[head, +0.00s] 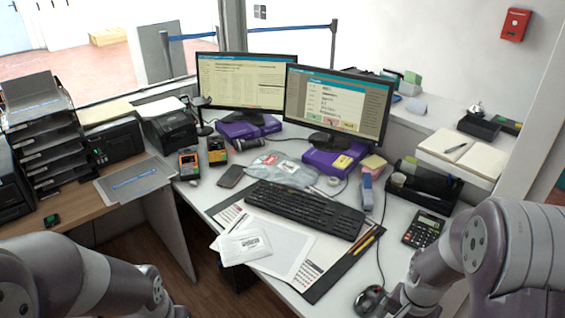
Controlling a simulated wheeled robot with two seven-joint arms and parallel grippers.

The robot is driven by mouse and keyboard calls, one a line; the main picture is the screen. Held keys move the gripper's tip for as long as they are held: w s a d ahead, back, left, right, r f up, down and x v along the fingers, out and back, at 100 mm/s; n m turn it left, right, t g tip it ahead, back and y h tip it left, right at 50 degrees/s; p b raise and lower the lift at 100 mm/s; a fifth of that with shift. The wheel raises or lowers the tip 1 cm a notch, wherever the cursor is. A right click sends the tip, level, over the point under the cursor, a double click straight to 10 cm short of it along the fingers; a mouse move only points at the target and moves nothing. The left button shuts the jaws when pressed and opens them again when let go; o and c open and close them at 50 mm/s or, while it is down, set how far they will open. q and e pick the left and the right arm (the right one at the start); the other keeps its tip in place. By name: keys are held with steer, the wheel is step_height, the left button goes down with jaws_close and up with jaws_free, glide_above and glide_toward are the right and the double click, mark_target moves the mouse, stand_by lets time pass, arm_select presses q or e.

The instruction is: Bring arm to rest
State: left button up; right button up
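My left arm (80,280) comes in at the lower left corner and runs down out of the bottom edge. My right arm (480,255) comes in at the lower right and bends down to the bottom edge, close to the computer mouse (370,299). Both grippers lie outside the picture, so what they hold cannot be seen. The white desk (190,190) stands between the arms.
A stacked tray rack (45,130) stands at left. Wooden floor (150,260) shows between the counters.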

steer(key=s+a+r+n+t+p, duration=0.1)
steer(key=a+r+n+p, duration=0.3)
steer(key=a+r+n, duration=0.5)
steer(key=shift+s+a+r, duration=0.15)
steer(key=shift+s+r, duration=0.15)
steer(key=shift+r, duration=0.45)
steer(key=shift+s, duration=0.15)
steer(key=c, duration=1.4)
arm_select(q)
steer(key=r, duration=0.2)
steer(key=w+r, duration=0.1)
steer(key=r, duration=0.1)
steer(key=shift+w, duration=0.1)
arm_select(e)
jaws_close()
